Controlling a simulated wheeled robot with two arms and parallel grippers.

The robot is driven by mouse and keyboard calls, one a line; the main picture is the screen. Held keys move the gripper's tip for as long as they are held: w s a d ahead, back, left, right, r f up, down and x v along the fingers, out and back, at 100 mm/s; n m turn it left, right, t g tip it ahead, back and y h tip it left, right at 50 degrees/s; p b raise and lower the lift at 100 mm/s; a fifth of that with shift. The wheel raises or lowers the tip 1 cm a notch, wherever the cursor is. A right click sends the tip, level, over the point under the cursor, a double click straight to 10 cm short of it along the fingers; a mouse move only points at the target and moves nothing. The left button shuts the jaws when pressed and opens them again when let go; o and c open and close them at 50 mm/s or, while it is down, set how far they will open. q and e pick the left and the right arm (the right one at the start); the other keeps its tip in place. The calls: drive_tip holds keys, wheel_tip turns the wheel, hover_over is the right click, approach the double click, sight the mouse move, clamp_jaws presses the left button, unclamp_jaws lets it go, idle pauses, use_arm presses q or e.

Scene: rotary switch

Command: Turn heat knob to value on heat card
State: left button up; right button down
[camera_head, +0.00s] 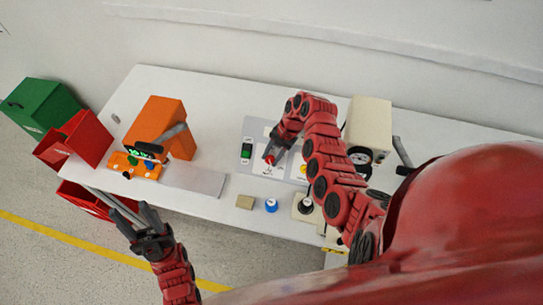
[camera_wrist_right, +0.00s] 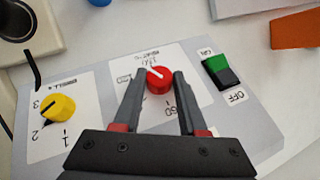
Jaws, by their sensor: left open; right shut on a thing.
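A red knob (camera_wrist_right: 159,80) with a white pointer line stands on a white labelled plate (camera_wrist_right: 120,60) on the grey panel (camera_wrist_right: 262,128). In the right wrist view its pointer slants to the upper left, and the scale around it is partly legible. My right gripper's fingers (camera_wrist_right: 158,98) are shut around the red knob, one on each side. The knob also shows in the head view (camera_head: 268,160), below the right gripper (camera_head: 273,151). My left gripper (camera_head: 144,219) is open and empty, in front of the table's left front edge. I cannot identify a readable heat card.
A yellow knob (camera_wrist_right: 58,109) with numbers and a green-black ON/OFF switch (camera_wrist_right: 222,71) share the panel. A blue-topped object (camera_head: 271,205) and a tan block (camera_head: 245,202) are near the front edge. An orange machine (camera_head: 160,118) stands left, a beige one (camera_head: 369,122) right.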

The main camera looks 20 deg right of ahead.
drive_tip(key=shift+w+a+f+n+g+h+b, duration=0.15)
drive_tip(key=shift+n+g+h+b, duration=0.3)
drive_tip(key=shift+b, duration=0.5)
drive_tip(key=n+g+h+b, duration=0.1)
drive_tip(key=n+h+b, duration=0.1)
drive_tip(key=b, duration=0.3)
drive_tip(key=n+g+h+b, duration=0.1)
drive_tip(key=n+h+b, duration=0.1)
drive_tip(key=b, duration=0.4)
drive_tip(key=a+n+g+h+b, duration=0.1)
drive_tip(key=n+g+h+b, duration=0.1)
drive_tip(key=b, duration=0.3)
drive_tip(key=shift+w+f+h+b, duration=0.15)
drive_tip(key=shift+w+h+b, duration=0.1)
drive_tip(key=shift+h+b, duration=0.15)
drive_tip(key=shift+s+n+h+b, duration=0.1)
drive_tip(key=shift+n+h+b, duration=0.2)
drive_tip(key=shift+b, duration=0.5)
drive_tip(key=shift+r, duration=0.2)
drive_tip(key=c, duration=0.8)
unclamp_jaws()
drive_tip(key=shift+o, duration=0.2)
